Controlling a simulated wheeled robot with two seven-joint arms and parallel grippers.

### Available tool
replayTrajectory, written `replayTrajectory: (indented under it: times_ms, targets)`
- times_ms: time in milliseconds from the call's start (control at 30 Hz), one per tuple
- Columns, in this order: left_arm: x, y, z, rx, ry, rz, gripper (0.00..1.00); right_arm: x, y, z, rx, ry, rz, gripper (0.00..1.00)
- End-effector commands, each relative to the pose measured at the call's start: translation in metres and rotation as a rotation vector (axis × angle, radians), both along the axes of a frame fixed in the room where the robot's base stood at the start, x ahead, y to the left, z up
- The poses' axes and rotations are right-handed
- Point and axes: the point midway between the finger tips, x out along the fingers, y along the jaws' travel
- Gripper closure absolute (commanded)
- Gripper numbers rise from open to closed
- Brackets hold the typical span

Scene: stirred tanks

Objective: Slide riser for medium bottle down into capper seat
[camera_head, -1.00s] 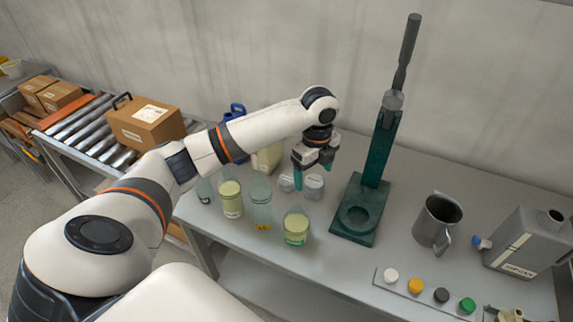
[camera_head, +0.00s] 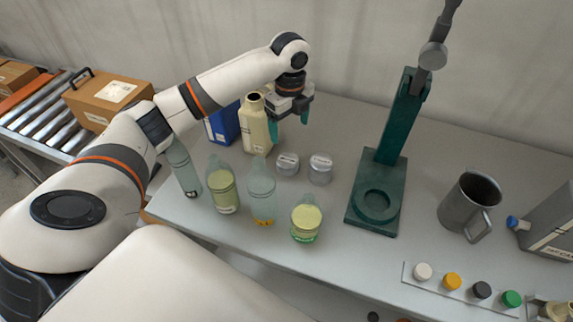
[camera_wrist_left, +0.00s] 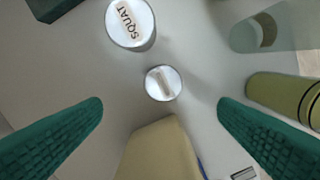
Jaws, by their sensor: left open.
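Two short silver risers stand on the table: a left one (camera_head: 288,164) and a right one (camera_head: 321,168). In the left wrist view the larger-looking one (camera_wrist_left: 130,24) reads SQUAT; the other's label (camera_wrist_left: 163,83) is too small to read. The green capper (camera_head: 378,190) stands right of them, its round seat (camera_head: 379,204) empty. My left gripper (camera_head: 289,127) is open and empty, pointing down above and behind the risers; its green fingers also show in the left wrist view (camera_wrist_left: 161,112), apart from both risers. My right gripper is not in view.
A cream jug (camera_head: 256,125) is beside my left gripper. A metal pitcher (camera_head: 468,205) and grey canister (camera_head: 556,225) stand right of the capper. Coloured caps (camera_head: 453,282) line the front edge.

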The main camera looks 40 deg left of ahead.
Motion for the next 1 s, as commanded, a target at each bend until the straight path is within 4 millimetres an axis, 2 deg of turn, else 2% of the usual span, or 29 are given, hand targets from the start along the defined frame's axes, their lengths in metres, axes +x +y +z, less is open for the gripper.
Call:
replayTrajectory:
  times_ms: [33,100,233,367,500,767,1000]
  targets:
    - [0.0,0.0,-0.012,0.0,0.0,0.001,0.17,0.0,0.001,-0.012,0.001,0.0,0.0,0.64]
    - [0.0,0.0,-0.016,0.0,0.0,0.001,0.17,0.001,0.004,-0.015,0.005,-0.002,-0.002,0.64]
    - [-0.001,0.0,-0.025,0.001,0.004,0.001,0.17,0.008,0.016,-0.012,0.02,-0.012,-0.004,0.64]
    - [-0.001,0.0,-0.047,0.0,0.006,0.002,0.17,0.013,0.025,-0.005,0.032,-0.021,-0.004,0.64]
    - [-0.001,0.0,-0.069,0.0,0.004,0.001,0.17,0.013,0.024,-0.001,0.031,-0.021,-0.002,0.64]
    - [-0.003,0.0,-0.09,0.001,0.003,0.001,0.17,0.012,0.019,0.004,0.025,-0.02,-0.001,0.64]
    - [-0.006,0.0,-0.125,0.001,0.003,0.001,0.17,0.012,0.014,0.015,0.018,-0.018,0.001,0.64]
